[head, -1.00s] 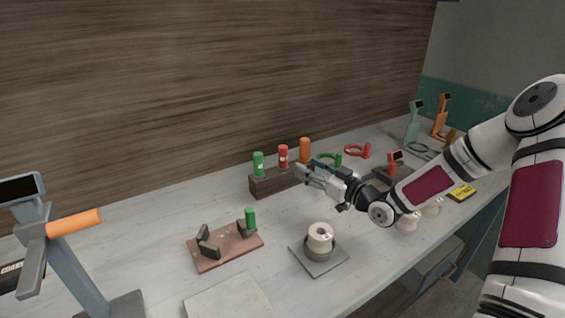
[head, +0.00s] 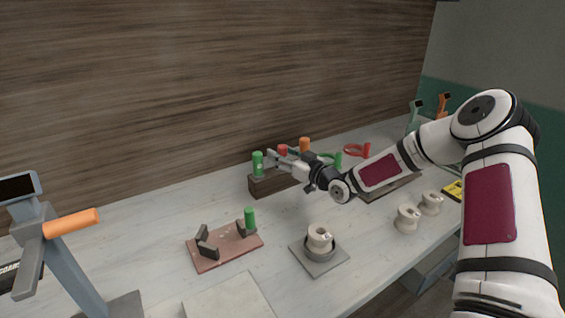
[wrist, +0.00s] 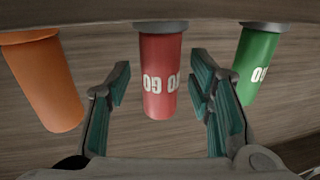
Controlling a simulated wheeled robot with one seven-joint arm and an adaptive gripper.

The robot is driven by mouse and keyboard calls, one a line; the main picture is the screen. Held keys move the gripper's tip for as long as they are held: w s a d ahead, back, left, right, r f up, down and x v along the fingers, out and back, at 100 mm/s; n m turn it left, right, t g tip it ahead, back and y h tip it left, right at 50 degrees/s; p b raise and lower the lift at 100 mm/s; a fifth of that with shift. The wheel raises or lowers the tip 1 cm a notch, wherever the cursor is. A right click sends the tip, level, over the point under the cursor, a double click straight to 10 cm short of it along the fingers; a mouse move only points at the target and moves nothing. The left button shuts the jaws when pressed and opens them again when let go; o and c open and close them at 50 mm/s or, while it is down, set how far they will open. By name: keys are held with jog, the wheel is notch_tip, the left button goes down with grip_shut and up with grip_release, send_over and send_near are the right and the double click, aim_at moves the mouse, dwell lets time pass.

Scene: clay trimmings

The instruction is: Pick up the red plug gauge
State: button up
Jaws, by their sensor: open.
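The red plug gauge (wrist: 162,78) stands between the open fingers of my gripper (wrist: 163,100) in the wrist view, with clear gaps on both sides. Its "GO" lettering appears upside down there. In the head view, the top of the red plug gauge (head: 282,150) shows above my gripper (head: 284,163), which hides its lower part. It is in the dark wooden rack (head: 260,187), between a green plug gauge (head: 257,163) and an orange one (head: 304,145).
The green gauge (wrist: 254,62) and orange gauge (wrist: 45,82) flank my fingers closely in the wrist view. A pink fixture board (head: 215,262) and a grey plate (head: 322,268) with a white spool-shaped part (head: 319,237) stand nearer. The counter between is clear.

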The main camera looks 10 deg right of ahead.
grip_shut()
jog(key=shift+r, duration=0.1)
